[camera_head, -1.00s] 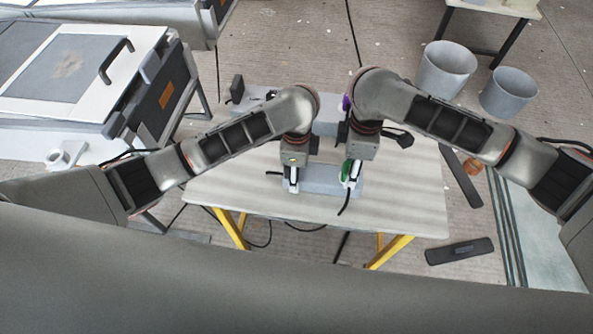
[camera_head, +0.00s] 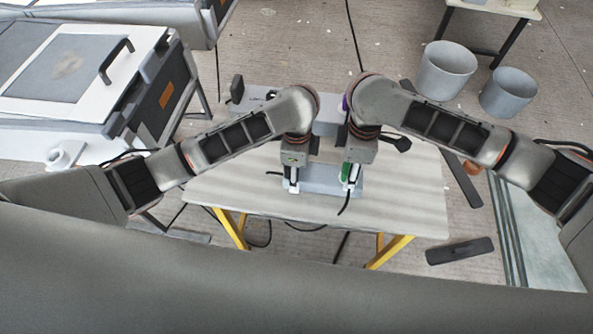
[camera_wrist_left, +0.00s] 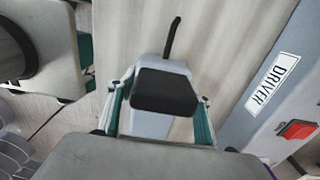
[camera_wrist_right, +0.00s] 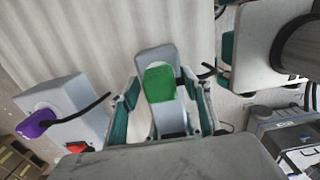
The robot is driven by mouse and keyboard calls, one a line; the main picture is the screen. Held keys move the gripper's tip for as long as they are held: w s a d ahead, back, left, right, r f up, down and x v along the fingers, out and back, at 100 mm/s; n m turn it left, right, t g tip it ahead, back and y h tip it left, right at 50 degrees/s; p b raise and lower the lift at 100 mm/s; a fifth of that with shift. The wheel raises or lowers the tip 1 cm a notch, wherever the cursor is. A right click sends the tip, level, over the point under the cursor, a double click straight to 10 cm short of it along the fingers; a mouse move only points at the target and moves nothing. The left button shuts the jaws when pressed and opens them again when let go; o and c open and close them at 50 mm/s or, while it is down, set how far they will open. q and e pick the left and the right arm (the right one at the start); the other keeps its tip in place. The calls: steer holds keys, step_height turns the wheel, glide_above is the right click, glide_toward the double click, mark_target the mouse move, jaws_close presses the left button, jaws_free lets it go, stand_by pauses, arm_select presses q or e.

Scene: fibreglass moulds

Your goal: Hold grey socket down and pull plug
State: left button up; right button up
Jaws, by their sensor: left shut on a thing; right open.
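A long grey socket block (camera_head: 322,182) lies on the work table (camera_head: 400,195). A black plug (camera_wrist_left: 163,92) with a short black cable is on its left part, in the left wrist view. My left gripper (camera_wrist_left: 160,118) has its fingers on both sides of the grey socket (camera_wrist_left: 150,124) and is shut on it. A green plug (camera_wrist_right: 159,86) is on the socket's right part, in the right wrist view. My right gripper (camera_wrist_right: 162,104) is open, with one finger on each side of the green plug. Fingertip contact there cannot be told.
A grey box marked DRIVER (camera_wrist_left: 262,100), with a red switch (camera_wrist_left: 297,130), stands behind the socket. A purple plug (camera_wrist_right: 35,124) is on that box. Black cables run across the table. The table's right part is clear. Two grey buckets (camera_head: 447,70) stand on the floor.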

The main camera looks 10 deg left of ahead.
stand_by(0.4)
jaws_close()
steer(key=shift+r, duration=3.05)
steer(key=shift+r, duration=2.5)
arm_select(q)
steer(key=o, duration=1.6)
steer(key=shift+o, duration=0.2)
steer(key=shift+r, duration=0.1)
